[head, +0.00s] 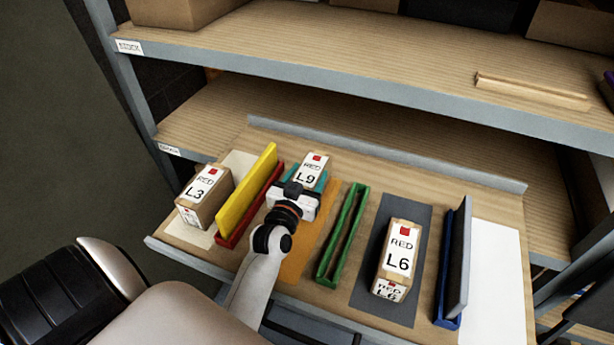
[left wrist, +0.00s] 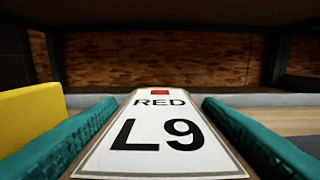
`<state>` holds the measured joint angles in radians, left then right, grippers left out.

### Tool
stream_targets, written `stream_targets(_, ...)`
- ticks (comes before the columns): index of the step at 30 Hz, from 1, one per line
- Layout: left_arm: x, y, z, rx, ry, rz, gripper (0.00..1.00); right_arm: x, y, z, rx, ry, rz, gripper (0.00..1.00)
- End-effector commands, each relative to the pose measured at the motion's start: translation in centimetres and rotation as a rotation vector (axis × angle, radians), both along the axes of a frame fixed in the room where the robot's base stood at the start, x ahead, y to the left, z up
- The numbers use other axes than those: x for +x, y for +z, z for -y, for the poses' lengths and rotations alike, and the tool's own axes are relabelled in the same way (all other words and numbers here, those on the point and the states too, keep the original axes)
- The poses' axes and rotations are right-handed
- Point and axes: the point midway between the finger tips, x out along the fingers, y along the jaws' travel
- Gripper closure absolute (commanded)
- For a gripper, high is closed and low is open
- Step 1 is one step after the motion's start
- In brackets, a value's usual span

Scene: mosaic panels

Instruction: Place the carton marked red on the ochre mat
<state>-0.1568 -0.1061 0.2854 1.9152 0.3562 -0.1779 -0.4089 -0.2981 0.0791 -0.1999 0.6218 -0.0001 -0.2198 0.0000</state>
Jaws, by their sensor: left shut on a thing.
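A carton marked RED L9 (head: 314,165) is between the teal fingers of my left gripper (head: 306,180). In the left wrist view the carton's label (left wrist: 160,135) fills the space between both fingers, and the gripper is shut on it. The ochre mat (head: 298,262) lies below and in front of the carton, partly hidden by my gripper and arm. I cannot tell whether the carton touches the surface. Two more cartons are marked RED: L3 (head: 204,192) on a cream mat (head: 238,163) and L6 (head: 399,258) on a dark grey mat (head: 385,312). My right gripper is not in view.
A yellow panel (head: 247,190) in a red holder stands left of my gripper; it also shows in the left wrist view (left wrist: 30,118). A green holder (head: 343,235) and a grey panel (head: 460,255) in a blue holder are at right. A bare white mat (head: 494,285) is far right. A shelf (head: 360,70) overhangs behind.

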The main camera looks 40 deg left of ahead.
Motion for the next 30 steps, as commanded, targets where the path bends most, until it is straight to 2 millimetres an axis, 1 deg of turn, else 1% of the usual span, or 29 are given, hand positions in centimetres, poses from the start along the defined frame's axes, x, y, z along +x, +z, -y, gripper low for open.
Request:
stream_targets(1, 0.1, 0.3, 0.0, 0.002, 0.001, 0.008, 0.9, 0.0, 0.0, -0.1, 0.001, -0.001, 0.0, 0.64)
stream_targets(3, 0.1, 0.1, 0.0, 0.002, 0.001, 0.008, 0.9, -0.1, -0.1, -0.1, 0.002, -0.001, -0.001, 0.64)
stream_targets(4, 0.0, -0.3, 0.0, 0.0, 0.0, 0.0, 0.39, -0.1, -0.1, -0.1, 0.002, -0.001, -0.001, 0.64)
stream_targets(6, 0.0, -0.2, 0.0, 0.0, 0.0, 0.0, 0.27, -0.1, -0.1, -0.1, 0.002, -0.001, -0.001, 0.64)
stream_targets(8, 0.0, -0.2, 0.0, 0.0, 0.0, 0.0, 0.18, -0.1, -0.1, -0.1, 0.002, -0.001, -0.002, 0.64)
stream_targets(17, 0.0, 0.0, 0.0, 0.0, 0.0, 0.0, 0.18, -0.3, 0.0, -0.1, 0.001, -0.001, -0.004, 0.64)
stream_targets(20, -0.7, 0.0, 0.2, 0.0, 0.0, -0.004, 0.18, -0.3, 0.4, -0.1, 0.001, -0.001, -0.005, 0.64)
stream_targets(23, -2.3, 0.2, 0.6, 0.0, -0.001, -0.005, 0.18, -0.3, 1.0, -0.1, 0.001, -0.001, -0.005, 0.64)
stream_targets(30, -7.4, 0.1, 1.8, 0.001, -0.001, -0.006, 0.18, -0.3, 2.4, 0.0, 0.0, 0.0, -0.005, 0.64)
